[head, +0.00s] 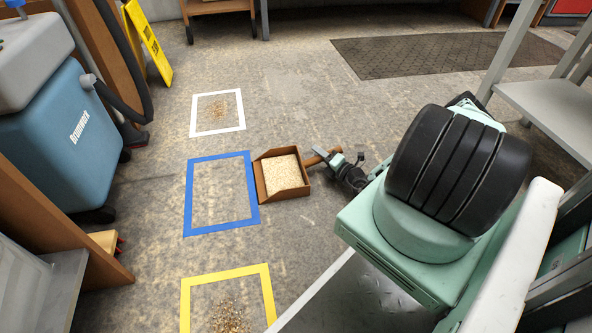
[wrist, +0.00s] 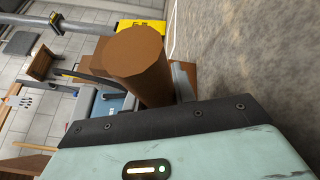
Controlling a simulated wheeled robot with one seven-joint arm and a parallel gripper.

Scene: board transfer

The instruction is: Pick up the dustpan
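The dustpan (head: 264,181) is a brown, open-fronted pan resting on the floor just right of the blue square. It holds a pale, grainy heap (head: 283,174). Its brown handle (head: 308,161) points right, towards my gripper (head: 332,158). My gripper is low by the floor, right at the handle's end. In the wrist view the round handle (wrist: 138,65) is large and close, just beyond the dark edge of my gripper. The fingers are small and partly hidden, so I cannot tell whether they touch the handle or have closed on it.
White (head: 193,117), blue (head: 188,196) and yellow (head: 185,300) taped squares lie on the floor; the white and yellow ones hold crumbs. A blue cleaning machine (head: 70,130) and a yellow sign (head: 150,42) stand left. A grey shelf (head: 545,105) stands right. Floor behind the dustpan is clear.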

